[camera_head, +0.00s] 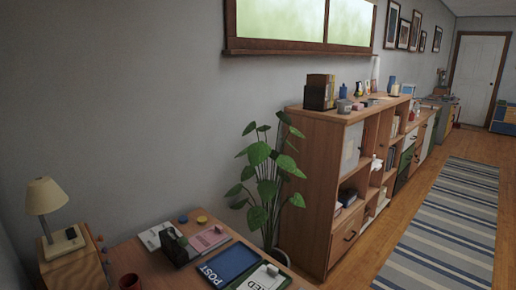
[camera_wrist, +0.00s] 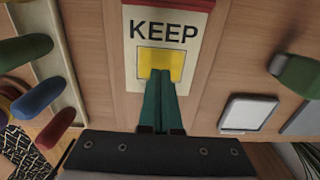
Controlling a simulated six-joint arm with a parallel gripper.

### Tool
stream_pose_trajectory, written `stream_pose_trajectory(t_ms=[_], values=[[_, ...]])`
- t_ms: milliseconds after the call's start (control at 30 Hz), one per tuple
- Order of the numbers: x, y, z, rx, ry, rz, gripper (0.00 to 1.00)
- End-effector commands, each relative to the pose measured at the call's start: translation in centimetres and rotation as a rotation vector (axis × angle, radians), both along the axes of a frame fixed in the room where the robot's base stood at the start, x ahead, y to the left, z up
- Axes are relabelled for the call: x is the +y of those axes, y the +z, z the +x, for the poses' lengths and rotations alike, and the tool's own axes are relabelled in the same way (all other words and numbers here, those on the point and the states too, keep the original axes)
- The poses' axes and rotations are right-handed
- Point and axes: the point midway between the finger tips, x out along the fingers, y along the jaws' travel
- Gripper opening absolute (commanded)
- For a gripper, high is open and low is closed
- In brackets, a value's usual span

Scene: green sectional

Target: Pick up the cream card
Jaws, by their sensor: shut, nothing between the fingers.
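In the wrist view my gripper (camera_wrist: 160,75) is shut, its two green fingers side by side with nothing between them. The fingertips overlap the lower part of a yellow square (camera_wrist: 173,60) in the picture; I cannot tell whether they touch it. The square lies on a cream panel (camera_wrist: 133,65) printed KEEP, with a red edge at the top. I cannot tell whether this panel is the cream card; no other clearly cream card shows. I cannot make out my gripper in the head view.
In the head view, the desk holds a blue POST tray (camera_head: 233,262), a lamp (camera_head: 47,200) stands left, and a plant (camera_head: 265,180) stands behind.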

Motion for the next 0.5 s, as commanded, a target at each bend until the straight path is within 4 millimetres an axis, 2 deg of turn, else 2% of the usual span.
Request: stream_pose_trajectory(t_ms=[500], values=[[-0.01, -1.0, 0.01, 0.0, 0.0, 0.0, 0.0]])
